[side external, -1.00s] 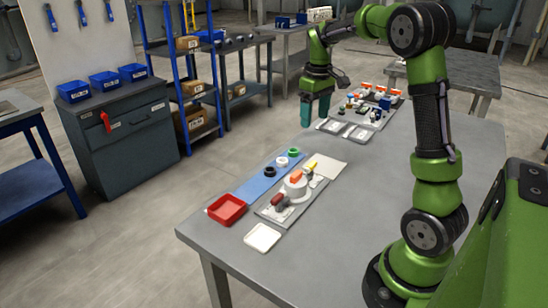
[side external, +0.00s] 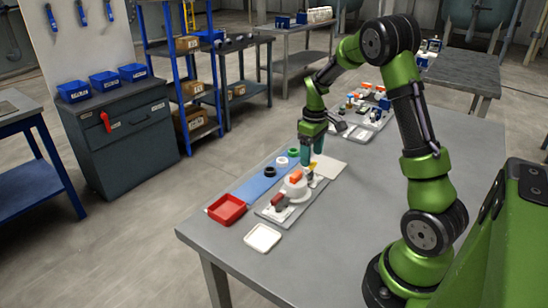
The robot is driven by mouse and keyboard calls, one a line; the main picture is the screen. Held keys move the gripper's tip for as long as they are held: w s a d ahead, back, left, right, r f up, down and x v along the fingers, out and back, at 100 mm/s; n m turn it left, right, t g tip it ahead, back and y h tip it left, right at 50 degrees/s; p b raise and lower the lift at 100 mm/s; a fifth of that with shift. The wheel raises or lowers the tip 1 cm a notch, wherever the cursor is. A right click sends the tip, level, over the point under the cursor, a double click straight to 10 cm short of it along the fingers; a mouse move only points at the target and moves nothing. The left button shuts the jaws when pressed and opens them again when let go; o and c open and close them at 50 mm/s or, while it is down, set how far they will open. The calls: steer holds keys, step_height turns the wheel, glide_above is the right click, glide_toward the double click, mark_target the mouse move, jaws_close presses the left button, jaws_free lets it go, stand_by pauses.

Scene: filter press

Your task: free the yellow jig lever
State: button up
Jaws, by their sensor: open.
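The grey jig plate (side external: 272,212) lies on the table and carries a white round part with an orange block (side external: 296,175) on top. A small yellow piece, which looks like the yellow jig lever (side external: 311,177), shows at the far right side of the white part. It is partly hidden by my gripper. My gripper (side external: 312,157) points down with teal fingers, just above and behind the yellow piece. The fingers are open with nothing seen between them. I cannot tell whether they touch the lever. A dark red-handled piece (side external: 278,201) sits at the near end of the jig.
A blue mat (side external: 250,188) with black, white and green rings lies left of the jig. A red tray (side external: 226,209) and a white tray (side external: 262,238) stand nearer. A pale plate (side external: 329,167) lies behind. A loaded grey tray (side external: 362,134) is farther back. The table's front right is clear.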

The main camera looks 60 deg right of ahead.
mark_target(309, 173)
steer(key=shift+f, duration=1.6)
steer(key=c, duration=0.8)
